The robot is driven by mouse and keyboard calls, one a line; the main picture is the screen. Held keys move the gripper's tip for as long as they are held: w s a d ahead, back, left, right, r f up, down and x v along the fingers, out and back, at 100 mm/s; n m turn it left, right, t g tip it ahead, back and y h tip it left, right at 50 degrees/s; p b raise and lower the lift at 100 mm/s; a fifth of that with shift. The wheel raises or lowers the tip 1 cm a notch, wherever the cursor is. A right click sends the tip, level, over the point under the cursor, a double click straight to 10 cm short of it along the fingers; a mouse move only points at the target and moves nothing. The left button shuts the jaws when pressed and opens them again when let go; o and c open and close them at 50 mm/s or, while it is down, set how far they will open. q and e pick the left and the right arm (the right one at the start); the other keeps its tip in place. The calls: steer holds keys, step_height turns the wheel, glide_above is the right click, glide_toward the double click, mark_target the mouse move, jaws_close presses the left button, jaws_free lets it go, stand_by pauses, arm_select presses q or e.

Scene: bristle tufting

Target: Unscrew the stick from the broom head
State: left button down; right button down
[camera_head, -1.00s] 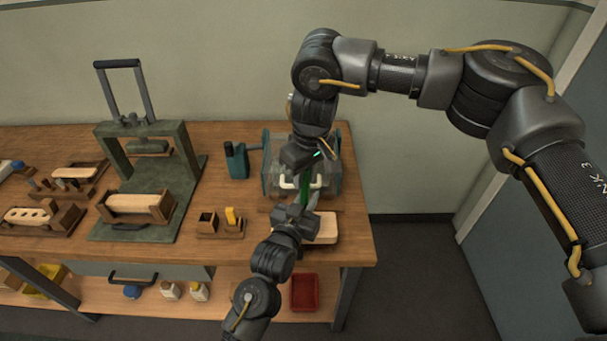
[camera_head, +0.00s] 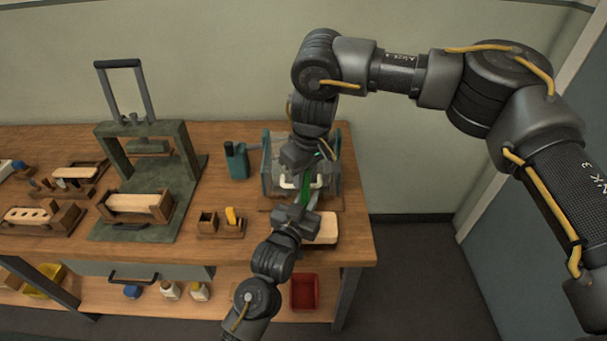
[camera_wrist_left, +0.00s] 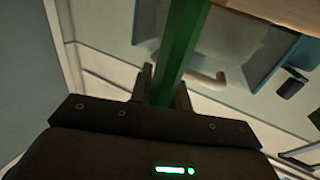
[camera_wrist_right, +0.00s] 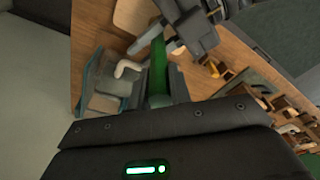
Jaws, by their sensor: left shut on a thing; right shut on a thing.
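A green stick (camera_head: 309,186) runs between my two grippers above the right end of the bench. My left gripper (camera_head: 304,212) is shut on its lower part; the left wrist view shows the stick (camera_wrist_left: 178,60) between the fingers. My right gripper (camera_head: 306,166) is shut on the stick higher up; the right wrist view shows the stick (camera_wrist_right: 158,65) running from it towards the left gripper (camera_wrist_right: 172,35). A pale wooden block (camera_head: 325,229), perhaps the broom head, shows partly behind the left gripper. I cannot tell whether the stick joins it.
A clear-sided fixture (camera_head: 268,180) with a pale handle stands behind the stick. A teal bottle-like tool (camera_head: 236,161) and a small wooden holder (camera_head: 220,226) are to its left. A green press (camera_head: 147,180) stands farther left. A red bin (camera_head: 304,292) sits on the lower shelf.

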arm_select(q)
steer(key=shift+a+f, duration=0.1)
arm_select(e)
steer(key=c, duration=1.3)
jaws_free()
steer(key=shift+r, duration=0.1)
steer(key=shift+o, duration=0.5)
steer(key=shift+r, duration=2.2)
steer(key=r+m, duration=0.1)
steer(key=r, duration=0.1)
steer(key=r+m+h, duration=0.1)
steer(key=r, duration=0.2)
steer(key=shift+w+d+r+m, duration=0.2)
steer(key=shift+w+r+m, duration=0.05)
steer(key=shift+r+m, duration=0.15)
steer(key=shift+s+f+m+g, duration=0.15)
steer(key=shift+s+m+g, duration=0.35)
steer(key=shift+s+g, duration=0.1)
step_height(320, 180, down, 12)
